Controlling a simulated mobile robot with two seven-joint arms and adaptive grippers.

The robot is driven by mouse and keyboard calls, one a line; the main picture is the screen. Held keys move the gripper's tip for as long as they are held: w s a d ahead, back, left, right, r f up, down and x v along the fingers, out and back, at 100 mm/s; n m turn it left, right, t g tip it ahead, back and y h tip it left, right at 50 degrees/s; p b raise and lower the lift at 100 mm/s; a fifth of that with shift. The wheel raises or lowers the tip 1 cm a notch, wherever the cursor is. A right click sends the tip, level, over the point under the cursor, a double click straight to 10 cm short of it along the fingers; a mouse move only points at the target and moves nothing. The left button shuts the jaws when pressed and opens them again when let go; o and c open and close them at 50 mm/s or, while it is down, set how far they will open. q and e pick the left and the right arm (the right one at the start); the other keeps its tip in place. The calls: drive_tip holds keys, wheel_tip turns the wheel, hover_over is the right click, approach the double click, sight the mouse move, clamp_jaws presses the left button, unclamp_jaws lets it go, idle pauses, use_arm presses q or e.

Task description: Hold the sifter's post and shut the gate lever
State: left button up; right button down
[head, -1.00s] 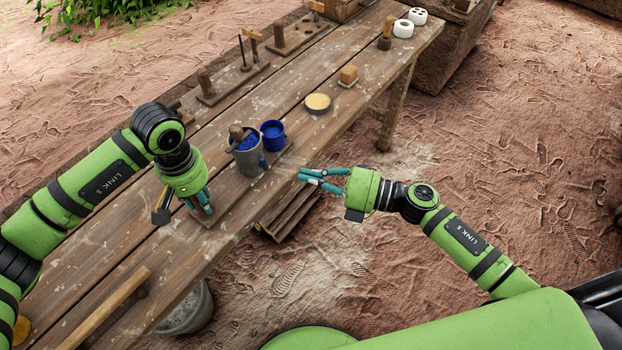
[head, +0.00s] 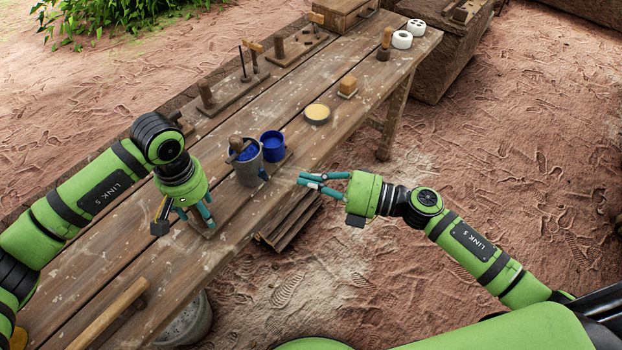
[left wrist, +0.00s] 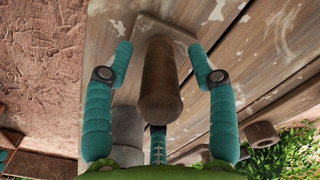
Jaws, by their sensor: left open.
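A round wooden post (left wrist: 160,85) rises from a wooden base (left wrist: 150,28) in the left wrist view. My left gripper (left wrist: 162,50) is open with its fingers on both sides of the post, gaps showing beside it. In the head view my left gripper (head: 198,218) is low over the bench, nearer than the hopper, and hides the post. My right gripper (head: 300,179) points left toward the lever, apart from it; its finger opening is unclear.
A blue cup (head: 273,147) stands behind the hopper. A wooden handle (head: 110,314) lies at the near end. A bucket (head: 187,325) is below.

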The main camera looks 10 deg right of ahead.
use_arm(q)
wheel_tip(320, 180, up, 12)
drive_tip(key=shift+f, duration=0.1)
idle(0.4)
